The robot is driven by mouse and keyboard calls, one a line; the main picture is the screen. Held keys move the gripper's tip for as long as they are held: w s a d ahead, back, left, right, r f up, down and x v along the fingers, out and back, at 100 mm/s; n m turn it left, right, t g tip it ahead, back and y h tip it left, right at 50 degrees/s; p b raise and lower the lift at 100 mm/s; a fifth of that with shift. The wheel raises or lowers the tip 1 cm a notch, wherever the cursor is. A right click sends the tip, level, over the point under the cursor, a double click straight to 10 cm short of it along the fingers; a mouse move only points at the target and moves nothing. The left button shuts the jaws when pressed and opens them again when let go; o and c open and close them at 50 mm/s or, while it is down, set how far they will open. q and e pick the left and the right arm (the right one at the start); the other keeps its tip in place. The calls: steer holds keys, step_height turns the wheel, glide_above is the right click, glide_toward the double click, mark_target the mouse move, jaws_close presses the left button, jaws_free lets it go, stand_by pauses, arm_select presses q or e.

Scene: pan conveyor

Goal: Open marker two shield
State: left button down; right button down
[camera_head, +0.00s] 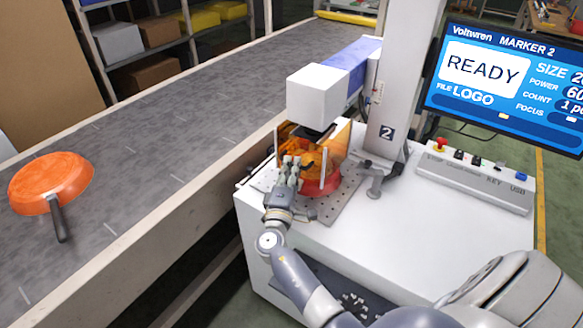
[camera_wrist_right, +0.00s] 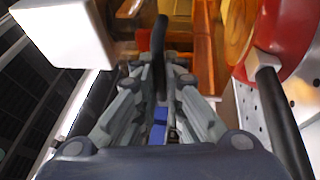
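Marker two (camera_head: 386,133) carries a "2" label and has a clear orange shield (camera_head: 343,138) below its white marking head (camera_head: 318,95). A red pan (camera_head: 325,184) sits upside down behind the shield on the perforated plate (camera_head: 345,207). The right wrist view shows the pan (camera_wrist_right: 288,40) at right with its dark handle (camera_wrist_right: 285,125), and orange shield panels (camera_wrist_right: 205,45). My right gripper (camera_head: 290,163) is at the shield's front. Its fingers (camera_wrist_right: 158,72) look closed around an upright black shield handle (camera_wrist_right: 160,35). My left gripper is out of view.
A conveyor (camera_head: 180,130) runs along the left, with an orange pan (camera_head: 50,180) upside down on it. A screen (camera_head: 505,80) reads MARKER 2, READY, LOGO. A control box (camera_head: 475,180) with a red button stands at right. The front of the white table (camera_head: 400,240) is clear.

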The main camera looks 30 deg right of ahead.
step_height(320, 180, up, 13)
steer(key=p, duration=0.6)
steer(key=shift+f, duration=0.2)
steer(key=c, duration=1.7)
jaws_free()
steer(key=shift+f, duration=0.1)
steer(key=v, duration=1.2)
steer(key=shift+s, duration=0.1)
